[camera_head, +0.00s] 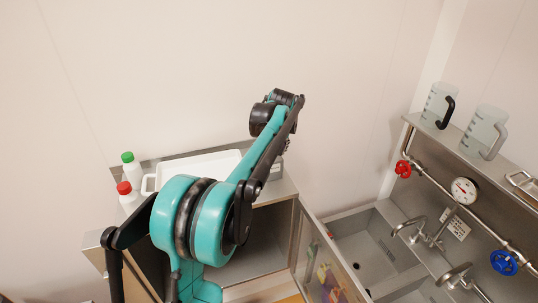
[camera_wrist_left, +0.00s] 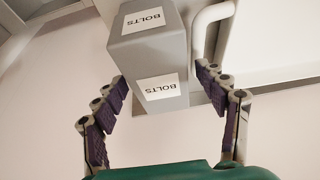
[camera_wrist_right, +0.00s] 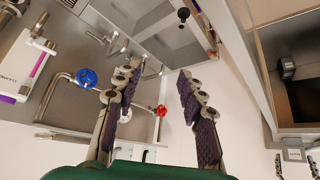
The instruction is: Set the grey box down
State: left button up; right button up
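The grey box (camera_wrist_left: 152,60) with white BOLTS labels shows in the left wrist view, between and just beyond the fingertips of my left gripper (camera_wrist_left: 163,82). The fingers stand on either side of it with small gaps, so the gripper looks open. I cannot tell if the box rests fully on the surface. In the head view, my forearm hides most of the spot beside the white tray (camera_head: 205,162), and I cannot make out the left gripper. My right gripper (camera_wrist_right: 157,90) is open and empty in its own wrist view; it is outside the head view.
A white bottle with a green cap (camera_head: 128,163) and one with a red cap (camera_head: 126,193) stand left of the tray. An open cabinet (camera_head: 265,240) lies below the counter. Sinks (camera_head: 365,243), taps and a blue valve (camera_head: 503,262) are at right, with jugs (camera_head: 485,132) on a shelf.

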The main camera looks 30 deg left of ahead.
pick_arm(q)
jog(key=b+v, duration=0.1)
jog(key=v, duration=1)
jog(key=shift+s+f, duration=0.1)
jog(key=shift+s+d, duration=0.3)
jog(key=shift+d, duration=0.05)
jog(key=s+d+f+m+t+h, duration=0.1)
jog(key=s+d+f+m, duration=0.2)
jog(key=s+d, duration=0.35)
jog(key=s+d+f+m+t+h, duration=0.1)
jog(key=s+d+f+m+t, duration=0.2)
jog(key=s+d, duration=0.4)
jog(key=s+d+f+m+h, duration=0.1)
jog(key=s+d+f+m, duration=0.3)
jog(key=s+f, duration=0.8)
jog(key=shift+d+f, duration=0.25)
jog(key=shift+f, duration=0.05)
